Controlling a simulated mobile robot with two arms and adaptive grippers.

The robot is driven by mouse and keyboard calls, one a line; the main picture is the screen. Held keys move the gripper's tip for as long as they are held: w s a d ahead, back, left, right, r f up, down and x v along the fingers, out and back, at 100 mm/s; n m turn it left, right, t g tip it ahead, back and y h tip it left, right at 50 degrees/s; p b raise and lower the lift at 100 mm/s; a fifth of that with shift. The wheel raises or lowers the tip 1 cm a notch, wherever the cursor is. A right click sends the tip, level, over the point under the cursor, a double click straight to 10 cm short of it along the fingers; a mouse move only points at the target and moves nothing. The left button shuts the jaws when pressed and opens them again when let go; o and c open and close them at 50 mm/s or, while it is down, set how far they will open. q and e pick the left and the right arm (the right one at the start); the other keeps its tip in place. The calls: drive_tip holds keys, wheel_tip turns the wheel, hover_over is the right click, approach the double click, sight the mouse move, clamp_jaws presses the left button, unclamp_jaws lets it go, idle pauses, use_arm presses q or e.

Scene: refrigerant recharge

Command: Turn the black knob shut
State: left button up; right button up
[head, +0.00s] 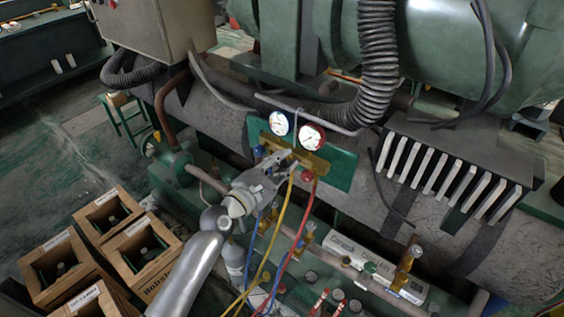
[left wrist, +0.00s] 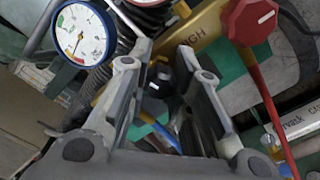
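The black knob (left wrist: 154,104) shows in the left wrist view as a dark shape with a small pale mark, in the gap between my two fingers. I see space on both sides of it and cannot tell its depth. In the head view it is hidden behind my left gripper (head: 288,157), which is at the front of the yellow manifold (head: 313,164). The left gripper's fingers (left wrist: 163,52) are apart, with nothing clearly gripped. My right gripper is in neither view.
Beside the fingers are a red knob (left wrist: 250,20) and a blue-rimmed gauge (left wrist: 82,35). A red-rimmed gauge (head: 312,137) is above the manifold. Yellow (head: 272,240), red (head: 298,240) and blue hoses hang below. Wooden crates (head: 55,268) stand at left.

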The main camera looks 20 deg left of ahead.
use_arm(q)
clamp_jaws()
drive_tip(key=m, duration=0.4)
drive_tip(key=shift+m, duration=0.4)
drive_tip(key=m, duration=0.5)
drive_tip(key=shift+p, duration=0.3)
drive_tip(key=m+p, duration=0.1)
drive_tip(key=m, duration=0.4)
drive_tip(key=shift+m, duration=0.4)
drive_tip(key=m, duration=0.4)
drive_tip(key=shift+f+m+p, duration=0.1)
drive_tip(key=shift+m+p, duration=0.2)
drive_tip(key=shift+p, duration=0.1)
